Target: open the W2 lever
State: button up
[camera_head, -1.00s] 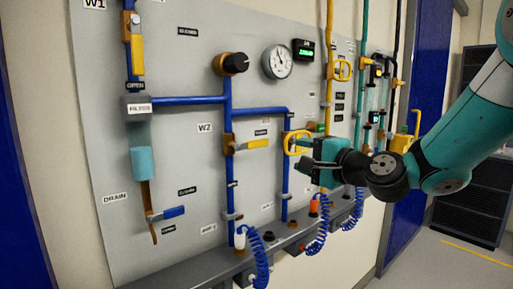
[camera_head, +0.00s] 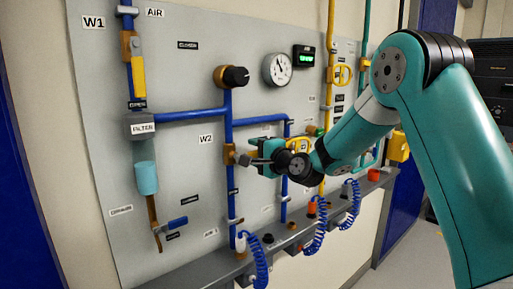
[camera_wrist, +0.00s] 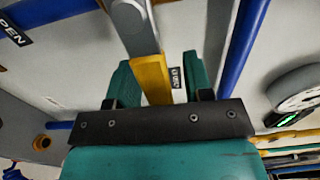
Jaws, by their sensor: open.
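The W2 valve (camera_head: 229,154) sits on a vertical blue pipe beside the W2 label (camera_head: 206,139). Its lever points right, across the pipe. In the head view my gripper (camera_head: 252,154) covers most of the handle; only the grey inner part by the valve shows. In the wrist view the yellow lever handle (camera_wrist: 151,78) extends between my two teal fingers (camera_wrist: 160,80). A gap shows on the right side of the handle, and the left finger is close to it. The fingers are open, not clamped. The handle's end is hidden behind the dark gripper bar.
The W1 valve with its yellow lever (camera_head: 138,77) is upper left. A black knob (camera_head: 235,77) and a gauge (camera_head: 278,68) are above W2. A yellow-handled valve (camera_head: 299,145) is close to my wrist. A ledge with blue coiled hoses (camera_head: 259,262) runs below.

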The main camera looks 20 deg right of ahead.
grip_shut()
jog(key=shift+f, duration=0.1)
dwell(0.3)
jog(key=a+f+m+p, duration=0.1)
jog(key=m+p, duration=0.1)
jog(key=m, duration=0.2)
jog(key=a+f+m+p, duration=0.1)
jog(key=f+m+p, duration=0.1)
jog(key=m, duration=0.2)
jog(key=s+a+f+m+p, duration=0.1)
jog(key=f+m+p, duration=0.1)
jog(key=m+p, duration=0.1)
jog(key=shift+a+f+m, duration=0.25)
jog(key=shift+m, duration=0.55)
jog(key=shift+s+a+f+m+p, duration=0.15)
jog(key=shift+a+m+p, duration=0.35)
jog(key=shift+m+p, duration=0.35)
jog(key=shift+s+a+f+m+p, duration=0.2)
jog(key=shift+a+m+p, duration=0.25)
jog(key=shift+m+p, duration=0.4)
jog(key=shift+s+a+f+m+p, duration=0.15)
jog(key=shift+a+m+p, duration=0.4)
jog(key=shift+m, duration=0.45)
